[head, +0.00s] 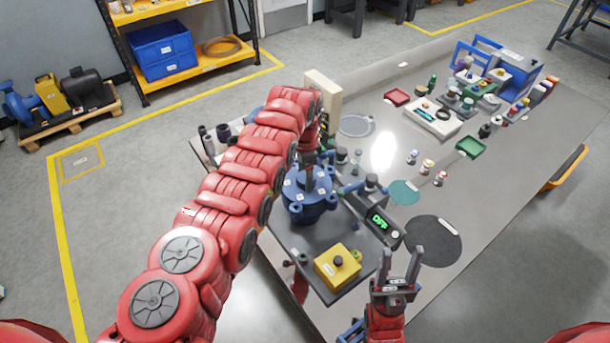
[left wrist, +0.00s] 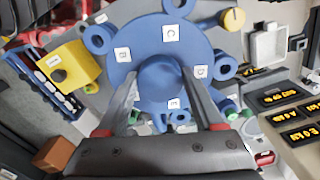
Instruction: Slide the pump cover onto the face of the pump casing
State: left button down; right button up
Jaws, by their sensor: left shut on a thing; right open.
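A blue round pump cover (head: 298,186) with lugs around its rim stands over a grey base plate (head: 285,232). In the left wrist view the cover (left wrist: 195,45) shows white letter labels and a central knob (left wrist: 160,78). My left gripper (head: 311,168) is shut on that knob from above; its fingers also show in the left wrist view (left wrist: 160,95). The pump casing is not clearly told apart from the cover; I cannot tell whether they touch. My right gripper (head: 402,262) is open and empty, near the table's front edge.
A yellow box (head: 338,267) with a dark knob is at the front of the base plate. A dark round mat (head: 434,241) and a teal disc (head: 404,192) lie further right. Small bottles and instruments fill the far table.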

dwell(0.4)
pick_arm(q)
grip_release()
jog(key=shift+r, duration=0.3)
notch_tip(320, 180, up, 7)
jog(key=p, duration=0.3)
jog(key=shift+r, duration=0.65)
jog(key=shift+s, duration=0.1)
